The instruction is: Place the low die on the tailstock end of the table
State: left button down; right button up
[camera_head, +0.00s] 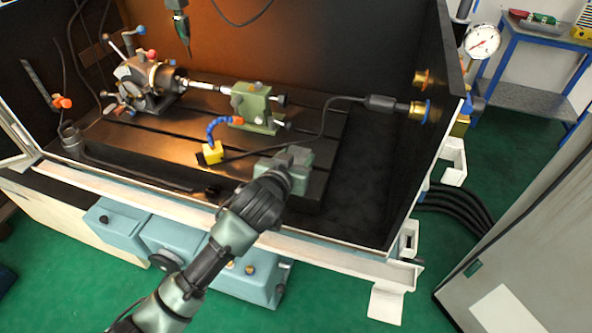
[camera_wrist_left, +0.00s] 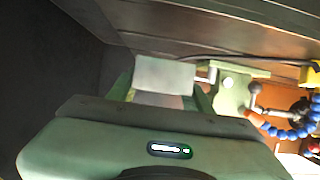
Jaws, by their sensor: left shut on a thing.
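My left gripper (camera_head: 288,166) reaches in over the front right part of the dark slotted table (camera_head: 318,122). It is shut on a grey block, the low die (camera_head: 299,153), which is partly hidden by the gripper in the head view. In the left wrist view the die (camera_wrist_left: 164,76) shows as a pale grey block between the green fingers. The green tailstock (camera_head: 252,104) stands on the table, behind and left of the gripper. It also shows in the left wrist view (camera_wrist_left: 229,90), right of the die. I cannot tell whether the die touches the table. My right gripper is not in view.
The indexing chuck (camera_head: 146,82) stands at the table's left, with a shaft towards the tailstock. A yellow block with a blue hose (camera_head: 213,152) sits left of my gripper. A black cable (camera_head: 322,130) crosses the table to the right wall. The table's right end looks clear.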

pick_arm(q)
jog(key=shift+f, duration=1.9)
jog(key=shift+f, duration=0.1)
jog(key=c, duration=0.6)
grip_release()
jog(key=shift+f, duration=0.2)
jog(key=shift+s, duration=0.1)
jog(key=shift+r, duration=0.15)
jog(key=v, duration=1.2)
jog(key=shift+r, duration=0.15)
